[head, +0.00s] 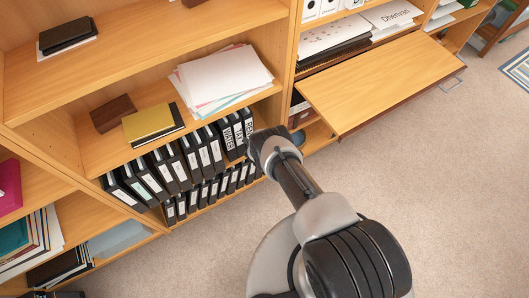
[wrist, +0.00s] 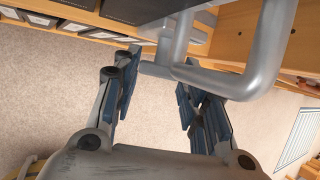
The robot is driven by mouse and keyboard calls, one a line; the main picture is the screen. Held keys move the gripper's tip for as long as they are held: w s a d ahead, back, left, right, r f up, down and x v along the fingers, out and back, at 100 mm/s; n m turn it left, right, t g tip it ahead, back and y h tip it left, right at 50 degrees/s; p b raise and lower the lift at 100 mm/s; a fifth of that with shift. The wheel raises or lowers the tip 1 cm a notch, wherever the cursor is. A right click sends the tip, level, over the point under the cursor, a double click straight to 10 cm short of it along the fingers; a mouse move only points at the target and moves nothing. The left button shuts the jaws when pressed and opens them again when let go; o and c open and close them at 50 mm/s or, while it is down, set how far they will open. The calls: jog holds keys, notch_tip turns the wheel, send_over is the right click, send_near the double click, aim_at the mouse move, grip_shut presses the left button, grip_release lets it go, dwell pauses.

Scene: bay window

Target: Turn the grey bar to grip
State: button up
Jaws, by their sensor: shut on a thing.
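The grey bar (wrist: 232,84) is a thick, bent metal handle at the top of the wrist view. The exact contact is partly hidden by the bar and fingers. In the head view my arm reaches toward the shelves. My gripper's fingers are mostly hidden behind my wrist there, and I cannot make out the held bar.
A wooden flap (head: 385,80) juts out from the shelves at the right. Black binders (head: 190,160) fill the lower shelf, with papers (head: 222,78) above. Beige carpet (head: 440,190) is open at right, and a striped rug (head: 518,68) lies far right.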

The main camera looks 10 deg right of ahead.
jog(key=shift+s+a+f+t+h+b, duration=0.1)
jog(key=shift+a+f+t+h+b, duration=0.15)
jog(key=shift+h+b, duration=0.45)
jog(key=shift+d+r, duration=0.1)
jog(key=shift+r, duration=0.05)
jog(key=o, duration=1.1)
jog(key=shift+c, duration=0.2)
jog(key=shift+r, duration=0.15)
jog(key=v, duration=1.1)
jog(key=shift+s+r, duration=0.25)
jog(key=shift+s, duration=0.05)
